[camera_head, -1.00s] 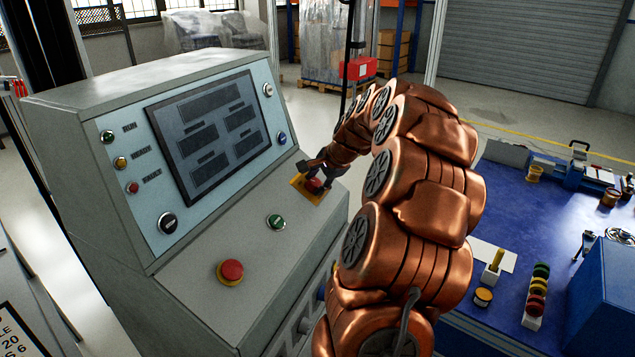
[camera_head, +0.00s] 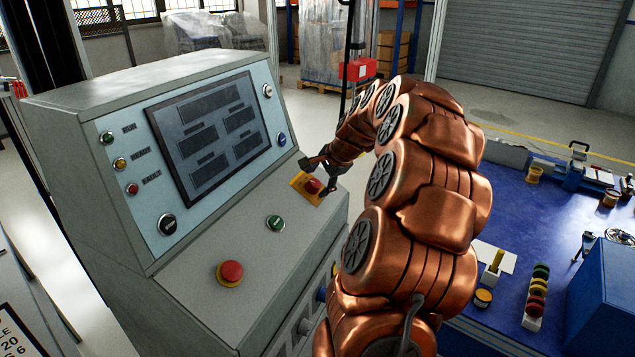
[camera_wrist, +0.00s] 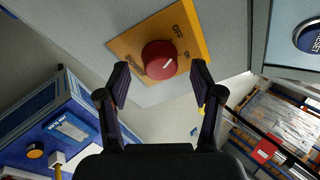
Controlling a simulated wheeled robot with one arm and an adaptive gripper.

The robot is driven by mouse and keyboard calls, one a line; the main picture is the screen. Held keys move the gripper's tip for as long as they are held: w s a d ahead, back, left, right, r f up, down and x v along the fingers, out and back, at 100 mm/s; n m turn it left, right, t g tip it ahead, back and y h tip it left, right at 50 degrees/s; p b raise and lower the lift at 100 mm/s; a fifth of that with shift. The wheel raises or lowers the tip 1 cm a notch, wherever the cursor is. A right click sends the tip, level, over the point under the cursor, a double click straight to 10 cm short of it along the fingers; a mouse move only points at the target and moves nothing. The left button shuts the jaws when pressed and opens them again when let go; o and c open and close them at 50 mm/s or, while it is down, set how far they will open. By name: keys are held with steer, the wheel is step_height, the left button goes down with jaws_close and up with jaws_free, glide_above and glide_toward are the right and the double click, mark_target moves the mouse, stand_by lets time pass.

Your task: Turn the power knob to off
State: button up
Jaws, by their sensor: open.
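The red round power knob (camera_head: 313,186) sits on a yellow plate (camera_head: 299,182) at the right end of the grey console's sloping panel. In the wrist view the knob (camera_wrist: 159,59) shows a short white mark on its right side, slanting to the upper right. The yellow plate (camera_wrist: 128,45) bears the word OFF above right of the knob and smaller lettering further right. My gripper (camera_wrist: 160,82) is open and empty, with one finger on each side just below the knob in the picture; contact is not visible. In the head view my gripper (camera_head: 318,175) is beside the knob.
The console panel also carries a green button (camera_head: 275,223) and a red mushroom button (camera_head: 231,272) on a yellow base. A screen (camera_head: 210,135) stands behind them. A blue workbench (camera_head: 540,225) with several small items lies at right, beyond my arm.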

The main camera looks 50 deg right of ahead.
steer(key=v, duration=1)
steer(key=shift+r, duration=0.2)
steer(key=shift+s, duration=0.1)
